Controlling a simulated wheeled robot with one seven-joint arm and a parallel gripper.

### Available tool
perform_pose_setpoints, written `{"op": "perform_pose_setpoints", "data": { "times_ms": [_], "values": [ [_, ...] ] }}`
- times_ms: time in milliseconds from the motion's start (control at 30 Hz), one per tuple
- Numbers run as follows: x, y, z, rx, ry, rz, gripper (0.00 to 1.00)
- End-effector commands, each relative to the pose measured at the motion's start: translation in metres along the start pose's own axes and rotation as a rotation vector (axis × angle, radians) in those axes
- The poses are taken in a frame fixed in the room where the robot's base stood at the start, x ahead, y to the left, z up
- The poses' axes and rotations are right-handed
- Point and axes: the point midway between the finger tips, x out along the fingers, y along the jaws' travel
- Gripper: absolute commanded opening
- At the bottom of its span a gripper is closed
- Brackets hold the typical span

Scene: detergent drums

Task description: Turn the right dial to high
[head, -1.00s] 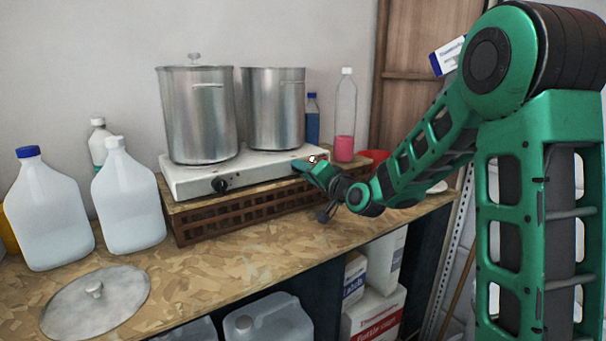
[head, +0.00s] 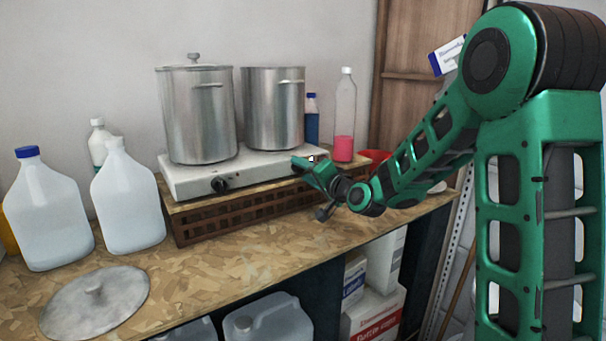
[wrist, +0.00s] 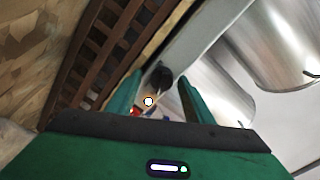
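The white two-burner hot plate (head: 200,181) stands on a wooden lattice crate. Its black left dial (head: 219,185) shows on the front face. My gripper (head: 304,164) is at the right end of that face and hides the right dial in the head view. In the wrist view, a black dial (wrist: 161,77) shows between the tips of my two green fingers. My gripper (wrist: 160,92) is open, with a finger on each side of the dial. I cannot tell whether they touch it, nor read its setting.
A lidded steel pot (head: 197,115) and an open one (head: 273,110) stand on the hot plate. A bottle with pink liquid (head: 345,120) and a red bowl (head: 377,158) are at the right. Jugs (head: 128,195) and a loose lid (head: 95,300) are at the left.

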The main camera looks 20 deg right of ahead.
Motion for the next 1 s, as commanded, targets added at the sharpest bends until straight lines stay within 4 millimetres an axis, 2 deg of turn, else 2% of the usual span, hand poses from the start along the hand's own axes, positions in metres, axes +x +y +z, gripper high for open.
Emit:
{"op": "perform_pose_setpoints", "data": {
  "times_ms": [267, 367, 700, 833, 1000],
  "values": [
    [-0.006, -0.001, 0.000, 0.001, 0.000, -0.002, 0.47],
    [-0.018, -0.001, -0.001, 0.000, 0.001, -0.002, 0.47],
    [-0.079, 0.000, -0.001, 0.002, 0.002, 0.000, 0.47],
    [-0.095, 0.001, -0.001, 0.001, 0.001, 0.002, 0.47],
    [-0.105, 0.001, 0.000, 0.000, 0.000, 0.000, 0.47]
  ]
}}
